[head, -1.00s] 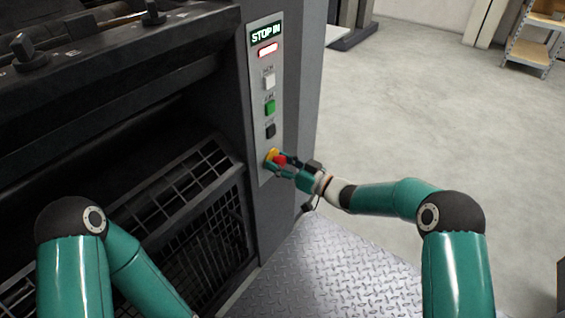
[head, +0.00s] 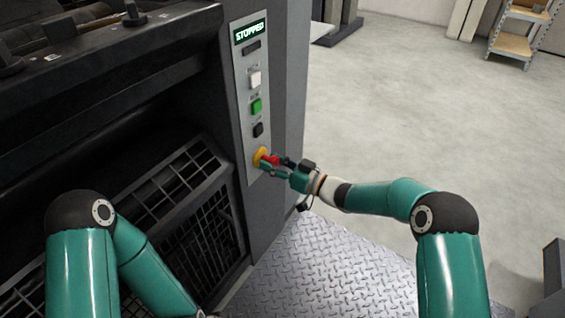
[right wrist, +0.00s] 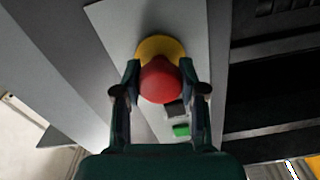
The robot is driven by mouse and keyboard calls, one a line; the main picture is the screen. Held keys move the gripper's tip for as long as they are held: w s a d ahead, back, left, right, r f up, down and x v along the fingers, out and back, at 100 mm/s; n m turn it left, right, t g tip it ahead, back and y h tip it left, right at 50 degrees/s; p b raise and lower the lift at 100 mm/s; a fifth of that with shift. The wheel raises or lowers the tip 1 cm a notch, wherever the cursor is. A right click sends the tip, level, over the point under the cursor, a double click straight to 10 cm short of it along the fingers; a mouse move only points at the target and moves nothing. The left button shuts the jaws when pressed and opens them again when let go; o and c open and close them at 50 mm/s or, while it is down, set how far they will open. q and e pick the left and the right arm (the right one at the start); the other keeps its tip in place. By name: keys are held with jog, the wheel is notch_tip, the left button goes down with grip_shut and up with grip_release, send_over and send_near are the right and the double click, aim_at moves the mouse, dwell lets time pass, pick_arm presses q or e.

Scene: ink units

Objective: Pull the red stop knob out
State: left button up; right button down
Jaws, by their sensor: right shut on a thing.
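The red stop knob (head: 271,159) stands out from its yellow base (head: 260,156) at the bottom of the grey control panel (head: 251,86). My right gripper (head: 274,165) has its fingers closed on the knob from both sides. In the right wrist view the red knob (right wrist: 161,80) sits between the two fingertips, in front of the yellow base (right wrist: 160,48). The panel's display (head: 250,32) reads STOPPED, and the lamp below it is dark. My left gripper is out of view; only my left arm shows at lower left.
Above the knob are a black button (head: 258,129), a green button (head: 257,106) and a white button (head: 255,79). A dark mesh guard (head: 190,200) lies left of the panel. Metal tread plate (head: 320,265) covers the floor below. Open concrete floor lies to the right.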

jog(key=shift+s+d+f, duration=0.1)
jog(key=shift+f, duration=0.05)
jog(key=c, duration=0.6)
grip_release()
jog(key=shift+s+d+r, duration=0.15)
jog(key=shift+d+r, duration=0.05)
jog(key=shift+d, duration=0.2)
jog(key=v, duration=1.1)
jog(key=shift+s+d+f, duration=0.1)
jog(key=shift+s+f, duration=0.05)
